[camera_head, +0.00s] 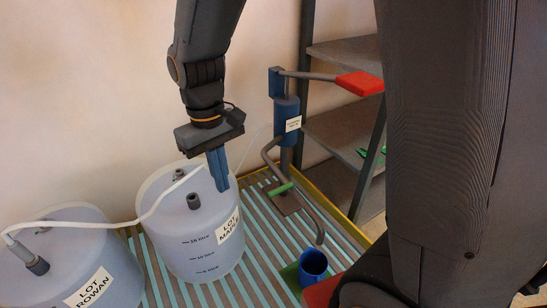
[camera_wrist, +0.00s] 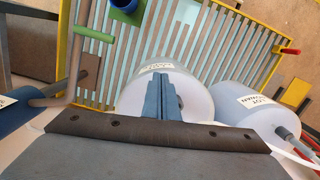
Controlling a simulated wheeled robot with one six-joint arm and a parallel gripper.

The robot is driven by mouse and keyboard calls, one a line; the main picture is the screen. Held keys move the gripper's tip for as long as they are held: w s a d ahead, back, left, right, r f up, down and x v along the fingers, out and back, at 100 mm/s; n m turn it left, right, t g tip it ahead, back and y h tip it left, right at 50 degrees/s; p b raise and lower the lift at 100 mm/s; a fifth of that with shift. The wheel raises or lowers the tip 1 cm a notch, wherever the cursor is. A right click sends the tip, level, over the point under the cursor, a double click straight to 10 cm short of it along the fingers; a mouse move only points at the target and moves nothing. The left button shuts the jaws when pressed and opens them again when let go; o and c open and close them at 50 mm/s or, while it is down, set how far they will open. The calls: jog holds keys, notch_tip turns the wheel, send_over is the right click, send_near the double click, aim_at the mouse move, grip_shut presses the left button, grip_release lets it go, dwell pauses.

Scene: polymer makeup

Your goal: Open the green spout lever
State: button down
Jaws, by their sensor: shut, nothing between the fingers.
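The green spout lever (camera_head: 280,189) is a short green bar on the grey curved spout pipe (camera_head: 307,213), below the blue pump body (camera_head: 286,122). It also shows at the upper left of the wrist view (camera_wrist: 81,31). My gripper (camera_head: 220,188) is shut and empty. Its blue fingers point down over the Lot Maple drum (camera_head: 170,235), to the left of the lever and apart from it. In the wrist view the shut fingers (camera_wrist: 166,78) overlap the drum.
A red-ended pump handle (camera_head: 360,84) reaches right from the pump. A blue cup (camera_head: 313,263) stands below the spout. The Lot Rowan drum (camera_head: 70,262) is at lower left, with a white hose (camera_head: 130,222) rising from it. Grey shelves (camera_head: 345,130) stand behind the slatted floor tray (camera_head: 350,226).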

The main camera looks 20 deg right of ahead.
jog(key=w+d+r+m+p, duration=0.1)
jog(key=w+d+r+p, duration=0.2)
jog(key=d, duration=0.3)
jog(key=w+d+r+m+g+p, duration=0.1)
jog(key=w+d+r+p, duration=0.2)
jog(key=d+r+p, duration=0.1)
jog(key=shift+w+d+r+p, duration=0.35)
jog(key=shift+d+p, duration=0.55)
jog(key=shift+p, duration=0.35)
jog(key=shift+f, duration=0.15)
send_near(280, 189)
jog(key=w+a+f, duration=0.2)
jog(key=w+f, duration=0.2)
jog(key=shift+s+d+f+p, duration=0.3)
jog(key=shift+s+f, duration=0.35)
jog(key=shift+s, duration=0.2)
jog(key=shift+s+d+f+p, duration=0.15)
jog(key=shift+s+d+f, duration=0.15)
jog(key=shift+s+f, duration=0.4)
